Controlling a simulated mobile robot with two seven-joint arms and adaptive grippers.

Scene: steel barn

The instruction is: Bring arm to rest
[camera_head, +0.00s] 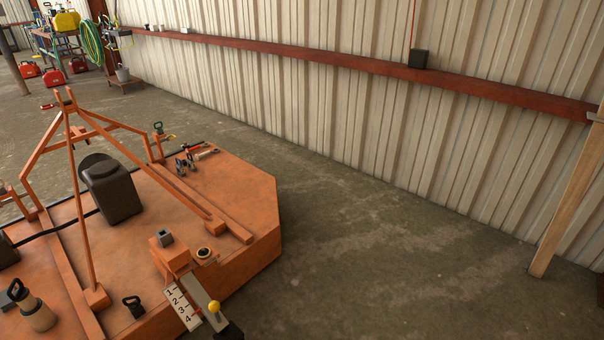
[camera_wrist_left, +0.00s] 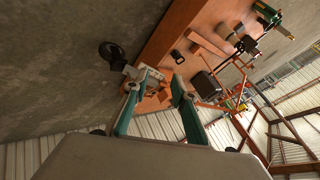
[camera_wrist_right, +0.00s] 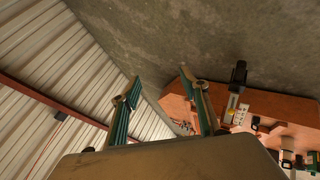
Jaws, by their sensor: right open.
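Neither arm shows in the head view. My left gripper (camera_wrist_left: 157,80) shows in the left wrist view. Its two teal fingers are apart, and no held object shows between them. The orange mower deck (camera_wrist_left: 172,30) lies beyond the fingertips, and its distance is hard to judge. My right gripper (camera_wrist_right: 160,78) shows in the right wrist view with its fingers well apart and empty. Bare floor lies behind its fingertips, and the orange deck (camera_wrist_right: 265,103) is off to the right. In the head view the deck (camera_head: 255,215) fills the lower left.
A numbered plate (camera_head: 183,307) and a yellow-knobbed lever (camera_head: 214,307) sit at the deck's near edge. An orange frame (camera_head: 75,200) rises from the deck beside a dark box (camera_head: 112,188). A wooden post (camera_head: 568,200) leans at right. The concrete floor (camera_head: 390,270) between is clear.

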